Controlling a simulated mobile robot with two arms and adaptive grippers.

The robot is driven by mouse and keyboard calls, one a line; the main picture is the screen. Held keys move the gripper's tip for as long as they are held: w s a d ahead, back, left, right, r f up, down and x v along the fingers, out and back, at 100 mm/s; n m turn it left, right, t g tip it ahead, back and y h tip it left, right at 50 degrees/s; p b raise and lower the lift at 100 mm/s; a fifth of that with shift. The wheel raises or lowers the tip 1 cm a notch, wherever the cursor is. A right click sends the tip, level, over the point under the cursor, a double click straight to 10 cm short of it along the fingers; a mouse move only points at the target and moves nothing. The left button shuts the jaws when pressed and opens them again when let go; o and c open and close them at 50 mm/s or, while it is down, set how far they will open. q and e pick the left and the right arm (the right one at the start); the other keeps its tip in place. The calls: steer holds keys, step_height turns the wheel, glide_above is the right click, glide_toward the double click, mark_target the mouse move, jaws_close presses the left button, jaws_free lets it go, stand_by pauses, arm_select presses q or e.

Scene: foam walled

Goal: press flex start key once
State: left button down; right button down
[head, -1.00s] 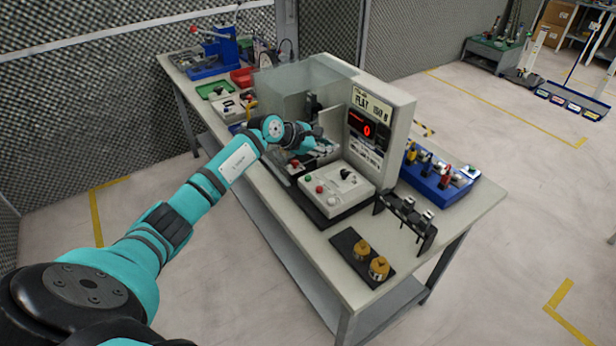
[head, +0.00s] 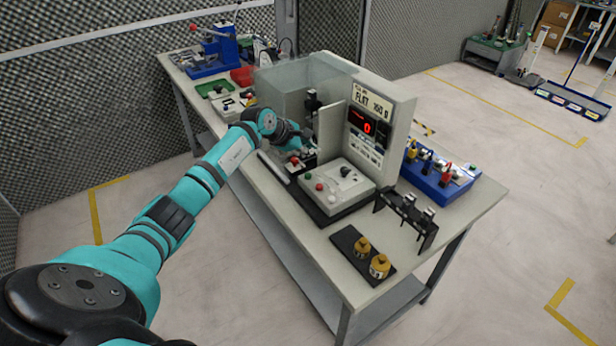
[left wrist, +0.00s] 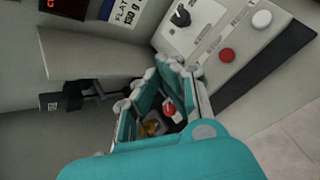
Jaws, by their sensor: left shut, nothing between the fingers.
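The grey machine (head: 395,120) stands on the bench with a red lit display (head: 362,121) and a sign with "150 g" on it. In front is a light control box (head: 350,190) with green, red and white buttons and a black knob (head: 345,171). Its red button (left wrist: 227,55) and white button (left wrist: 262,18) show in the left wrist view. A separate red button (head: 294,161) sits on a small dark fixture left of the box. My left gripper (head: 299,145) is shut and empty above that fixture, apart from the control box. My right gripper is out of view.
A clear guard (head: 285,88) stands behind the gripper. A blue rack (head: 440,180) and a black stand (head: 408,218) are right of the machine. A black tray (head: 345,242) with two brass weights lies at the front.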

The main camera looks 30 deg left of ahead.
mark_target(310, 176)
arm_select(q)
step_height(310, 176, down, 6)
steer(key=b, duration=0.4)
steer(key=shift+f, duration=0.2)
stand_by(0.8)
steer(key=shift+f+b, duration=0.4)
steer(key=shift+b, duration=0.05)
